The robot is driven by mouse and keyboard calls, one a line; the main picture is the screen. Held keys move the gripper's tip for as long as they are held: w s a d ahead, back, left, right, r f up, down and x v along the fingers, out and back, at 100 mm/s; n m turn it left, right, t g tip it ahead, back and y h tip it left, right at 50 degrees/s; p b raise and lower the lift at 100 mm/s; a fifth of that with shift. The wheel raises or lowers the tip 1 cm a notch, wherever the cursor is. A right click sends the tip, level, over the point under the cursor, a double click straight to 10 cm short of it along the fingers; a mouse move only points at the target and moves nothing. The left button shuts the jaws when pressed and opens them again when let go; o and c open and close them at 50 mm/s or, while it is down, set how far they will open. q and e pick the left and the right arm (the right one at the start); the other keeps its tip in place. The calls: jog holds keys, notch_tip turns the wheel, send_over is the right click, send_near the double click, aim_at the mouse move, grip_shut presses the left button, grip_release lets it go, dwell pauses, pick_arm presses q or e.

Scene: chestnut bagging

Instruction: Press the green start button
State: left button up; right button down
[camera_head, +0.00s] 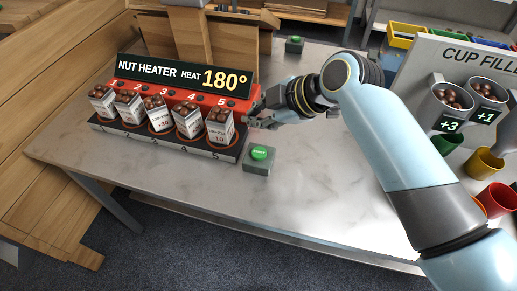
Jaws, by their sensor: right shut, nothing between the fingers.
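The green start button (260,153) sits on a small grey box (257,169) on the marble table, just right of the nut heater's front corner. My right gripper (250,123) is shut and empty. In the picture it shows above the button, beside the right end of the heater, apart from the button. Whether it touches the heater cannot be told. My left gripper is not in view.
The nut heater (170,97) holds several chestnut cups in numbered places. Another green button (295,40) stands at the table's back. The cup filler panel (424,75) with cups is at right. The table front (200,185) is clear.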

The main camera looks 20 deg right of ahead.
jog(key=b, duration=0.8)
send_over(257, 154)
notch_tip(257, 154, down, 8)
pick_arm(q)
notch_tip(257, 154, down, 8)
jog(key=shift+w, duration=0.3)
pick_arm(e)
jog(key=shift+f, duration=0.4)
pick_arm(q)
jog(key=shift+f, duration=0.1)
pick_arm(e)
jog(key=shift+f, duration=0.4)
pick_arm(q)
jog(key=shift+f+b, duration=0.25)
jog(key=shift+b, duration=0.1)
pick_arm(e)
jog(key=shift+f, duration=0.4)
dwell(0.4)
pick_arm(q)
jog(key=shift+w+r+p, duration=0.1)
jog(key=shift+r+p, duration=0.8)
pick_arm(e)
jog(key=shift+r, duration=0.8)
jog(key=shift+r, duration=0.1)
